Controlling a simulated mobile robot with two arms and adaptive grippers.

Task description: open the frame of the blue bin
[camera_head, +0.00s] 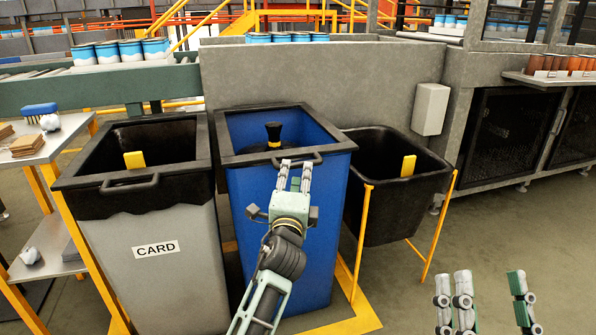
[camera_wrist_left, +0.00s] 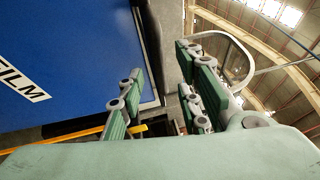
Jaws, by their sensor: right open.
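The blue bin (camera_head: 300,225) stands in the middle of the head view. Its black frame (camera_head: 232,160) lies flat around the top, with a handle (camera_head: 315,158) at the front. My left gripper (camera_head: 295,165) is at that front handle, pointing away from me. The left wrist view shows its fingers (camera_wrist_left: 158,95) apart, with part of the dark frame (camera_wrist_left: 160,50) between them; contact cannot be told. The bin's blue side with a FILM label (camera_wrist_left: 25,85) also shows there. My right gripper (camera_head: 488,300) is open and empty at the lower right.
A grey bin labelled CARD (camera_head: 165,265) stands close on the left. A black bin (camera_head: 380,215) on a yellow stand is on the right. A grey wall (camera_head: 320,85) rises close behind. The floor (camera_head: 490,230) at the right is clear.

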